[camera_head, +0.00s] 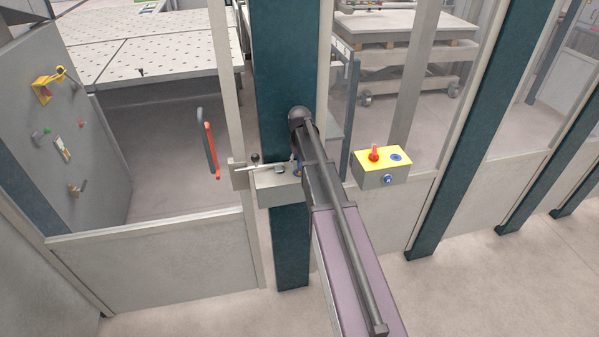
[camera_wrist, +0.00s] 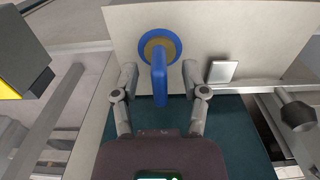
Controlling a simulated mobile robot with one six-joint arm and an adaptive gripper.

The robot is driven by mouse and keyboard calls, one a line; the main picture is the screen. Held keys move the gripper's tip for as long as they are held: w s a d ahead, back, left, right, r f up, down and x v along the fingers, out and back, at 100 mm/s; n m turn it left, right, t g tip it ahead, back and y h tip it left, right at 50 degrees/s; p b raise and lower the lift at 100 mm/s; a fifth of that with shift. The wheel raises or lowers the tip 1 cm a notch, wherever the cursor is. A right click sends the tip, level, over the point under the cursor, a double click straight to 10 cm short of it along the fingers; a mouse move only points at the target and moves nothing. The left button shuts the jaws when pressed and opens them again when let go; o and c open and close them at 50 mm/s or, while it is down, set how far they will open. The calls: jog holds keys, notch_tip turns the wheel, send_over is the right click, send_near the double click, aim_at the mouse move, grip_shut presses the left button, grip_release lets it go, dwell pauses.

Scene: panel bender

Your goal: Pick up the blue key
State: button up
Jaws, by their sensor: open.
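The blue key (camera_wrist: 160,85) sits in a round blue collar with a brass-coloured ring on the face of a light grey box (camera_wrist: 220,30). In the wrist view my gripper (camera_wrist: 159,74) is open, with one finger on each side of the key's flat grip. Gaps show between the fingers and the key, so I see no grip on it. In the head view a small bit of blue key (camera_head: 298,169) shows beside my arm at the grey box (camera_head: 280,195) on the dark green post. My arm hides most of the gripper there.
An orange-and-grey door handle (camera_head: 210,145) is to the left. In the wrist view a dark round knob (camera_wrist: 298,112) and a metal plate (camera_wrist: 222,71) lie right of the gripper.

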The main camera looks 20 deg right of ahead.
jog(key=shift+f+b, duration=0.55)
jog(key=shift+f, duration=0.25)
grip_shut()
